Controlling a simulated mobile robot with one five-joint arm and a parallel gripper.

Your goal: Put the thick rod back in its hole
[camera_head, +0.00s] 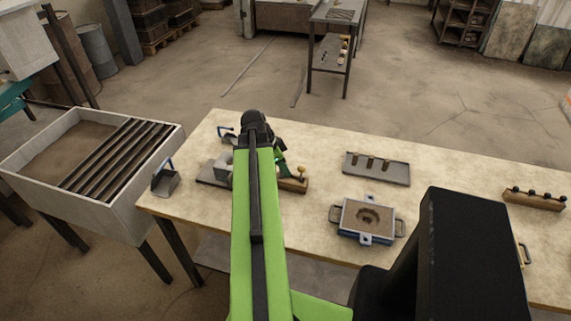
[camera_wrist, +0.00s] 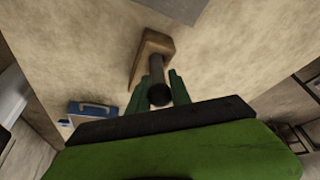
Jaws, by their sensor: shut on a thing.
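My gripper (camera_wrist: 161,76) is shut on a thick dark rod (camera_wrist: 156,70), one green finger on either side of it. The rod's round near end faces the wrist camera. Its far end lies over a wooden block (camera_wrist: 150,46); whether it touches the block or sits in a hole cannot be told. In the head view the block (camera_head: 293,186) stands on the table just right of my arm, with a pale round knob (camera_head: 302,171) at its right end. In that view my arm hides most of the gripper and the rod.
A grey tray with short upright pegs (camera_head: 377,168) and a sand-filled mould box (camera_head: 367,220) stand to the right on the table (camera_head: 440,170). A block with dark knobs (camera_head: 534,199) is at far right. Grey metal pieces (camera_head: 215,172) lie left of my arm.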

